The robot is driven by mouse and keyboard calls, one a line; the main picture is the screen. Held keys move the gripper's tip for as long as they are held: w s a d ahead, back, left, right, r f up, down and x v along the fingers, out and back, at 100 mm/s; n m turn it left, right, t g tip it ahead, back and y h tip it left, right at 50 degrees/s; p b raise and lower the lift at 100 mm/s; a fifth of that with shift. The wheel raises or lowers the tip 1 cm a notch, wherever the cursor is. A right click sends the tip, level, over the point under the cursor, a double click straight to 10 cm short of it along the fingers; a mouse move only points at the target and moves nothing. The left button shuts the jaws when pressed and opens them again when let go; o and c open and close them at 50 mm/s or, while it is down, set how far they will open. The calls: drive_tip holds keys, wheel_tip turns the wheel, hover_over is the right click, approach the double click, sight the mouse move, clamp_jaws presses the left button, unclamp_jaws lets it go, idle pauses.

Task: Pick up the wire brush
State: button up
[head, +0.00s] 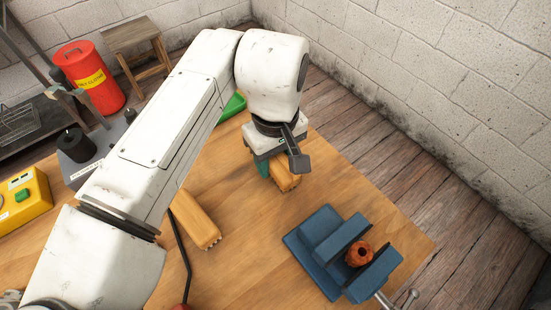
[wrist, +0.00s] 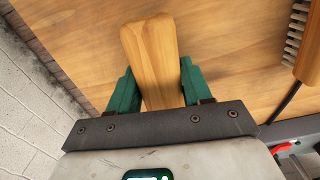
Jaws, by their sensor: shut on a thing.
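My gripper (wrist: 154,88) has its green fingers on both sides of a smooth wooden piece (wrist: 152,50) and is shut on it. In the head view this wooden piece (head: 287,180) shows just below my gripper (head: 276,172), partly hidden by it. No bristles show on it in the wrist view, so I cannot tell if it is a brush. I cannot tell whether it touches the table. A wooden brush with grey bristles (wrist: 297,35) lies apart at the right of the wrist view. A similar wooden body (head: 194,220) lies beside my arm in the head view.
A blue vise (head: 318,235) holding a rusty-orange part (head: 359,254) stands right of my gripper on the wooden table (head: 262,255). A green tray (head: 233,106) is partly behind my arm. A yellow box (head: 22,200) is at the left. Block walls stand beyond.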

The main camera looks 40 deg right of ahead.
drive_tip(key=s+r, duration=0.1)
drive_tip(key=r, duration=0.1)
drive_tip(key=s+r, duration=0.2)
drive_tip(key=r, duration=0.1)
drive_tip(key=s+r, duration=0.2)
drive_tip(key=r, duration=0.1)
drive_tip(key=shift+s+d+r, duration=0.1)
drive_tip(key=shift+s+r, duration=0.15)
drive_tip(key=s+r, duration=0.3)
drive_tip(key=s, duration=0.5)
drive_tip(key=shift+s+r+p, duration=0.25)
drive_tip(key=shift+p, duration=0.2)
drive_tip(key=o, duration=0.5)
drive_tip(key=c, duration=0.3)
